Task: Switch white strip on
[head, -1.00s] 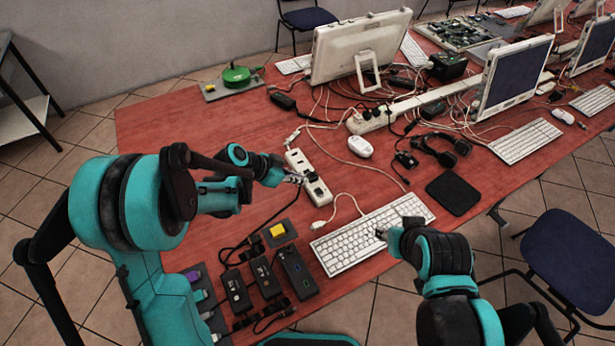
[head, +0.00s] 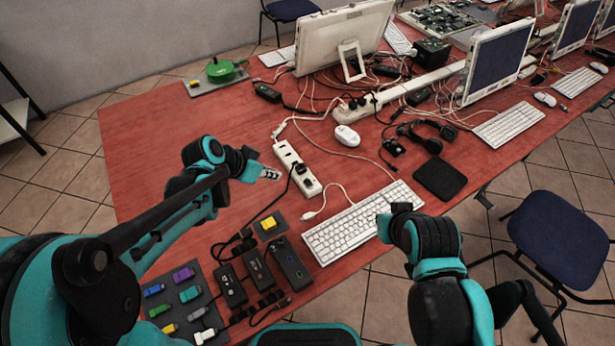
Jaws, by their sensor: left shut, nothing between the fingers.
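The white strip (head: 288,156) lies on the red table left of the mouse, in the middle of the head view.
A white mouse (head: 347,136), a black headset (head: 424,136) and tangled cables lie to the right. Black boxes (head: 257,268) and a mat of coloured sticks (head: 180,290) lie in front. A second strip (head: 357,107) lies behind.

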